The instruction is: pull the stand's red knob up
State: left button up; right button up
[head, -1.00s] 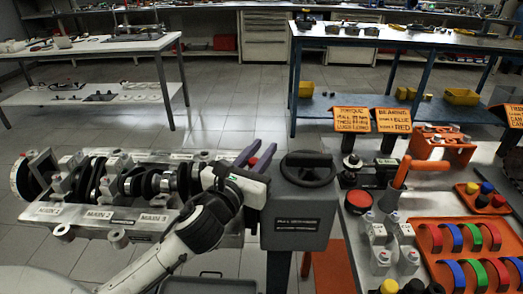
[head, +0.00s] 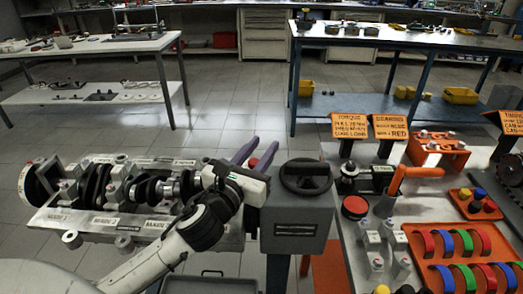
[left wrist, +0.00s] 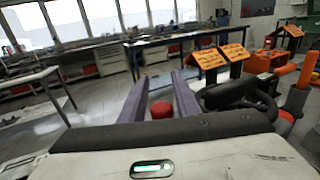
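The red knob (head: 253,163) shows between the purple fingers of my left gripper (head: 255,153), beside the grey stand head with a black handwheel (head: 306,173). In the left wrist view the red knob (left wrist: 161,110) sits between the two fingers (left wrist: 160,98), with hardly any gap on either side. The gripper appears shut on it. The knob's stem and the place where it meets the stand are hidden behind the gripper body. My right gripper is in neither view.
A crankshaft in its block (head: 120,190) lies left of the gripper. On the right, a bench holds a red button (head: 355,206), an orange tray (head: 416,240) of coloured half-rings and orange signs (head: 390,127). The floor behind the stand is clear.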

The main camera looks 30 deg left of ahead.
pick_arm(q)
jog(key=shift+o, duration=0.9)
jog(key=shift+f, duration=0.1)
jog(key=s+d+b, duration=0.1)
jog(key=s, duration=0.9)
jog(key=shift+d, duration=0.3)
jog(key=shift+s, duration=0.1)
